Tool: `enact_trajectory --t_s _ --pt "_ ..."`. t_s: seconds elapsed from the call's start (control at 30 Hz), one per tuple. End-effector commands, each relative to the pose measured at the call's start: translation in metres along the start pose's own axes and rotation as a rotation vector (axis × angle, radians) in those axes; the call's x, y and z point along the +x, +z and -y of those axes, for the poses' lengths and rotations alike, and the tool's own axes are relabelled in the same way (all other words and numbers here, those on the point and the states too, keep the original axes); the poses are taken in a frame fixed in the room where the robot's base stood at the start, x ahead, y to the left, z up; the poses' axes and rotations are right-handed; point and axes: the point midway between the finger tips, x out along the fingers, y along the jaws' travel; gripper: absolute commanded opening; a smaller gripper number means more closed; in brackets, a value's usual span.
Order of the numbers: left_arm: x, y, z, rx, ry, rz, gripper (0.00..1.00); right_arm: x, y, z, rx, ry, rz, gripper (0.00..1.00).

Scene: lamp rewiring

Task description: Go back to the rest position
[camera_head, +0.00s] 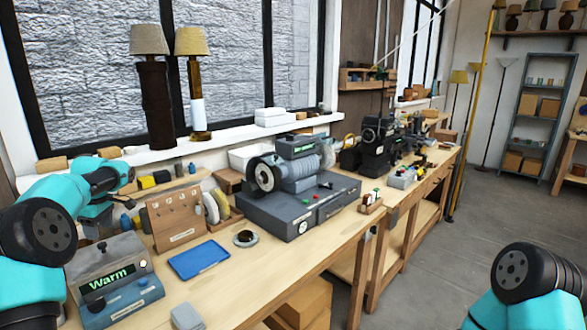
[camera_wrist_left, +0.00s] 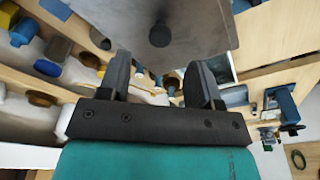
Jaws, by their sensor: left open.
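My left arm comes in from the left edge of the head view, teal with black joints, over the left end of the workbench (camera_head: 258,285). In the left wrist view my left gripper (camera_wrist_left: 160,75) has its two black fingers spread apart, with nothing held between them. A grey surface with a dark round knob (camera_wrist_left: 160,36) shows beyond the fingertips. I cannot tell how far off it is. Of my right arm, only a teal link with a black joint shows at the lower right of the head view; its gripper is out of the frame.
A box reading "Warm" (camera_head: 110,276) stands close to my left arm. Nearby are a wooden rack (camera_head: 176,219), a blue tray (camera_head: 198,259) and a grey bench machine (camera_head: 290,205). Two lamps, one brown (camera_head: 155,100), stand on the windowsill. The bench's front right is clear.

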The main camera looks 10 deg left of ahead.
Motion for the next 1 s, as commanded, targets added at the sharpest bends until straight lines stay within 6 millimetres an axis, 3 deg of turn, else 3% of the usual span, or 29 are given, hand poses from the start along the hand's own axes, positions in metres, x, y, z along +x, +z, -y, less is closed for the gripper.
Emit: enact_trajectory --t_s 0.13,0.33,0.87,1.0 --pt "0.022 0.000 0.001 -0.001 -0.003 0.000 0.58 0.000 0.000 0.000 0.000 0.000 0.000 0.43" --pt "0.038 0.000 0.000 -0.001 0.000 0.000 0.58 0.000 0.000 0.000 0.000 0.000 0.000 0.43" --pt "0.040 0.000 0.000 0.000 0.000 0.000 0.58 0.000 0.000 0.000 0.000 0.000 0.000 0.43" --pt "0.034 0.010 -0.006 0.026 0.020 0.010 0.58 0.000 0.000 0.000 0.000 0.000 0.000 0.43"
